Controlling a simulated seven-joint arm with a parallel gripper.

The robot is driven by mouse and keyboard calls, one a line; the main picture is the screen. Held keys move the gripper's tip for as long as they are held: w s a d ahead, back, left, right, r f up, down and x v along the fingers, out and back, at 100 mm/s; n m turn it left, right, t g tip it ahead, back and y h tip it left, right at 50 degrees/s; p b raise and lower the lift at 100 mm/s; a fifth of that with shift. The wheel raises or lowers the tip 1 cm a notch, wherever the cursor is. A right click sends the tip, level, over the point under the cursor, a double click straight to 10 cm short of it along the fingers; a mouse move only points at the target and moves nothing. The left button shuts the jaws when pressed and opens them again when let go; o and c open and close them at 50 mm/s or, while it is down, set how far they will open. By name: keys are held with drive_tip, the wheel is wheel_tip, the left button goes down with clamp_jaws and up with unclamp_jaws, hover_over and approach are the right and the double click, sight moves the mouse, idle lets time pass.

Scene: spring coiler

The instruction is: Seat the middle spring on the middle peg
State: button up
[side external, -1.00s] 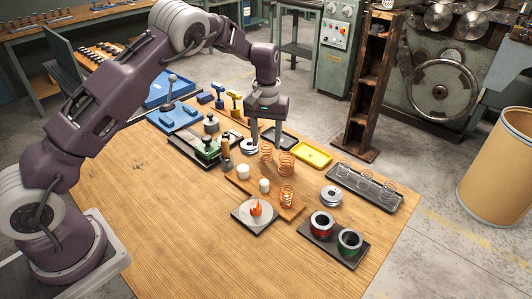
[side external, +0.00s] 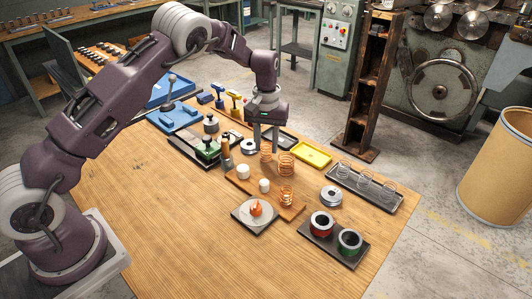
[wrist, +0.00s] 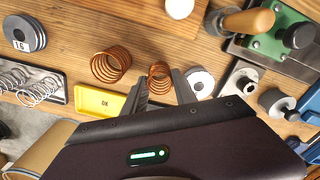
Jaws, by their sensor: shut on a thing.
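My gripper (side external: 266,149) points down and is shut on a narrow copper spring (side external: 265,155). In the wrist view the same spring (wrist: 160,76) sits between the two fingertips. A wider copper spring (side external: 286,162) stands just right of it and shows apart from the fingers in the wrist view (wrist: 111,65). A wooden board (side external: 238,182) carries two white pegs, one at its left (side external: 242,171) and one in its middle (side external: 264,185). Another copper spring (side external: 286,194) stands at the board's right end; any peg inside it is hard to see.
A yellow tray (side external: 312,155) lies behind the springs, and a dark tray (side external: 390,200) of pale springs is at right. A metal disc (side external: 331,196), red and green spools (side external: 321,224) and an orange item on a plate (side external: 255,208) are nearby. The front table is clear.

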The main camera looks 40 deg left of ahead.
drive_tip(key=shift+r, duration=0.55)
drive_tip(key=shift+r, duration=2.55)
drive_tip(key=s+d+r, duration=0.4)
drive_tip(key=s+d, duration=0.4)
drive_tip(key=s, duration=0.2)
hover_over(264, 181)
drive_tip(key=shift+f, duration=2.7)
drive_tip(key=shift+f, duration=1.85)
